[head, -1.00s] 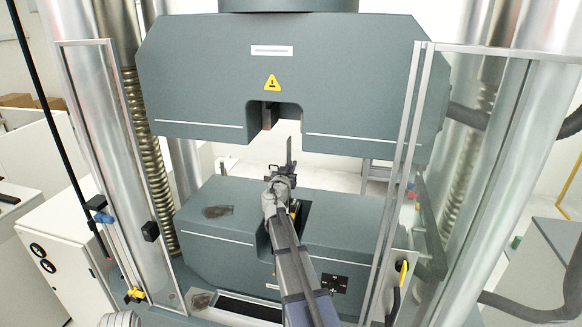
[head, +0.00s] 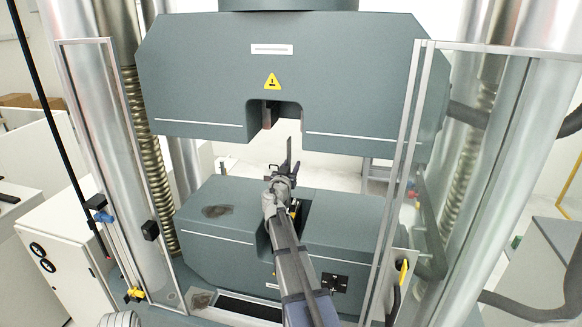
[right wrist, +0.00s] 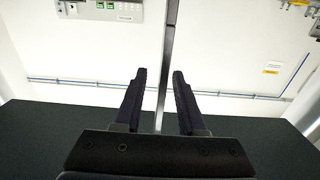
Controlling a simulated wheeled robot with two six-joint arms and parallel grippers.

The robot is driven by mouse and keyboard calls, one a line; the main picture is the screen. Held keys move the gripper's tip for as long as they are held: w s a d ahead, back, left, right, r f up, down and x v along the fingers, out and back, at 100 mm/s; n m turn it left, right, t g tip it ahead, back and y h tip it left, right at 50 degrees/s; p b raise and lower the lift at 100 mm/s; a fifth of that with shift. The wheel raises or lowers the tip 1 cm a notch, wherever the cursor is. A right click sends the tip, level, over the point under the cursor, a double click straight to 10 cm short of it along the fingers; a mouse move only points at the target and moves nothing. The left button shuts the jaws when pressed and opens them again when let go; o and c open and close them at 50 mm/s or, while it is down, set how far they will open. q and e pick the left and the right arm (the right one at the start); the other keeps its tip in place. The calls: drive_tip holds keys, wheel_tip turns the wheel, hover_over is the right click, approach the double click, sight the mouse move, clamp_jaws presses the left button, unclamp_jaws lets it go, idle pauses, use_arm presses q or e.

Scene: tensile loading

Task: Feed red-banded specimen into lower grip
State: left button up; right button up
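My right gripper (head: 284,172) is at the slot of the lower grip block (head: 335,215), its arm reaching in from the bottom of the head view. In the right wrist view its two dark fingers (right wrist: 159,80) stand apart. A thin grey upright strip, the specimen (right wrist: 167,50), runs between them, nearer the right finger, with a gap to the left one. In the head view the specimen (head: 289,148) rises above the gripper, below the upper grip's notch. No red band can be made out. The specimen's lower end is hidden. My left gripper is not in view.
The upper crosshead (head: 220,80) hangs above with a central notch. Clear guard panels (head: 410,150) stand open at both sides, near the steel columns. Free space lies between the crosshead and lower block.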

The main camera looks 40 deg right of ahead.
drive_tip(key=v, duration=0.7)
drive_tip(key=shift+s+a, duration=0.25)
drive_tip(key=shift+a, duration=0.05)
drive_tip(key=s+a+f+n+g+y+b, duration=0.3)
drive_tip(key=s+a+f, duration=0.6)
drive_tip(key=a, duration=0.6)
drive_tip(key=s+a+f+n+g+y+b, duration=0.4)
drive_tip(key=s+a+f, duration=0.5)
drive_tip(key=a+f, duration=0.4)
drive_tip(key=s+a+f+n+g+y+b, duration=0.4)
drive_tip(key=s+a+f, duration=0.5)
drive_tip(key=a, duration=0.8)
wheel_tip(320, 180, down, 2)
drive_tip(key=n+y, duration=0.1)
drive_tip(key=n, duration=0.1)
drive_tip(key=shift+f+n+g+y, duration=0.2)
drive_tip(key=shift+n+g+y, duration=0.1)
drive_tip(key=shift+n+g, duration=0.1)
